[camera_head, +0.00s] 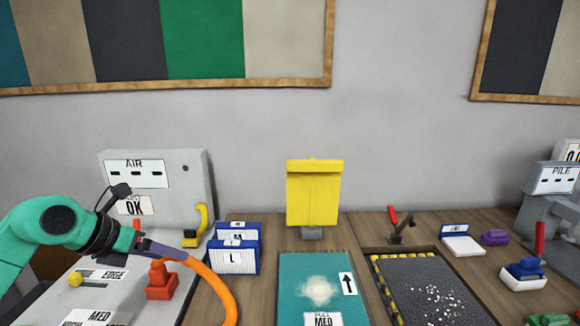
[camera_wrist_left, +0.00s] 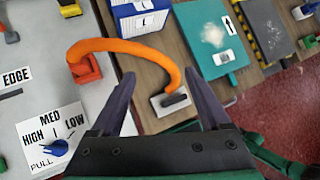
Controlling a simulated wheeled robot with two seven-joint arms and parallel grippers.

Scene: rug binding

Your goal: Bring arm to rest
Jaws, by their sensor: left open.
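My left arm comes in from the left in the head view. Its gripper (camera_head: 180,254) has dark purple fingers and hangs over the grey AIR machine (camera_head: 178,205). In the left wrist view the fingers (camera_wrist_left: 160,82) are spread apart with nothing clasped between them. The orange hose (camera_head: 222,290) arches from a red-orange fitting (camera_head: 160,284) past the fingertips; in the left wrist view the hose (camera_wrist_left: 130,47) passes beyond and partly behind the fingers, and its far end sits at a small pale block (camera_wrist_left: 172,102). My right gripper is not in view.
Blue-and-white boxes (camera_head: 233,257), one marked L, stand beside the machine. A yellow panel (camera_head: 313,195) stands behind a teal mat (camera_head: 295,282). A dark speckled tray (camera_head: 430,285) lies right. A grey PILE machine (camera_head: 552,180) is at the far right.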

